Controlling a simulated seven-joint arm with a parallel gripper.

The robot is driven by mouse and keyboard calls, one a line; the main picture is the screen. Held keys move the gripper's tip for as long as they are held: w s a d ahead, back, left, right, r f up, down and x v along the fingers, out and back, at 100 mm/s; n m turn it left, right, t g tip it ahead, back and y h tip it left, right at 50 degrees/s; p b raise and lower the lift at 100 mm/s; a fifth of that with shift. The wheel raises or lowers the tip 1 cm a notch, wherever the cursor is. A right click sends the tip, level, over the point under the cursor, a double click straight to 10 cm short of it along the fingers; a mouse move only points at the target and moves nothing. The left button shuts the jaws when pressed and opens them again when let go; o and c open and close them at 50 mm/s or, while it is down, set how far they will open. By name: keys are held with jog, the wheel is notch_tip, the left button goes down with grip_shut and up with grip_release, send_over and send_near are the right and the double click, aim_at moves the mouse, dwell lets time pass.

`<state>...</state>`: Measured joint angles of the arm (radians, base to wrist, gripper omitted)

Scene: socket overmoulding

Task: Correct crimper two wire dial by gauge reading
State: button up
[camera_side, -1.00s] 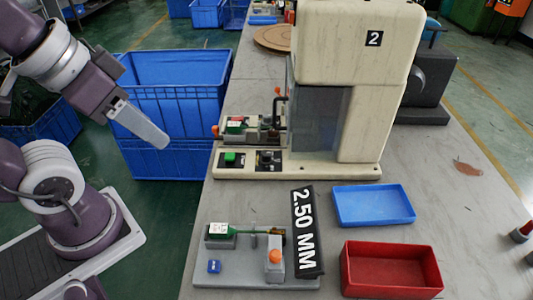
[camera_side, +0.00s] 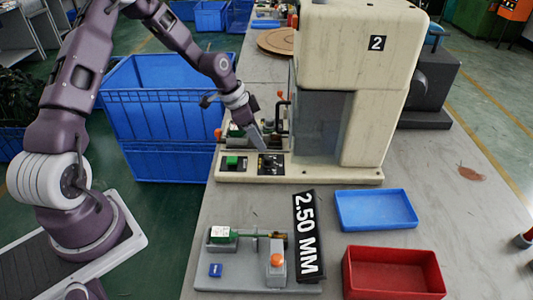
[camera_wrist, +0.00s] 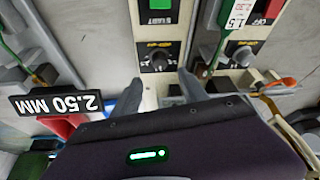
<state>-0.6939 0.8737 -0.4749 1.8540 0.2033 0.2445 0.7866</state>
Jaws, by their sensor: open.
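Crimper two (camera_side: 345,90) is a cream press marked "2". Its dial (camera_wrist: 158,59) is a black knob on a small dark panel at the machine's front base, right of the green START button (camera_side: 232,162). My gripper (camera_side: 265,150) is over that panel, fingers pointing down. In the wrist view the open fingers (camera_wrist: 160,84) stand apart on either side below the dial, with nothing between them; I cannot tell whether they touch the panel. The gauge (camera_side: 255,274) is a grey fixture holding a green-ended wire part, and its black display (camera_side: 308,236) reads 2.50 MM.
A blue tray (camera_side: 375,223) and a red tray (camera_side: 392,291) lie right of the gauge, both looking empty. Another wire part with a white tag (camera_wrist: 237,18) sits in the crimper's fixture, close beside my gripper. Blue crates (camera_side: 165,108) stand on the floor to the left.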

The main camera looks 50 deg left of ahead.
aim_at(268, 156)
jog(key=x, duration=0.8)
jog(key=shift+a, duration=0.1)
grip_shut()
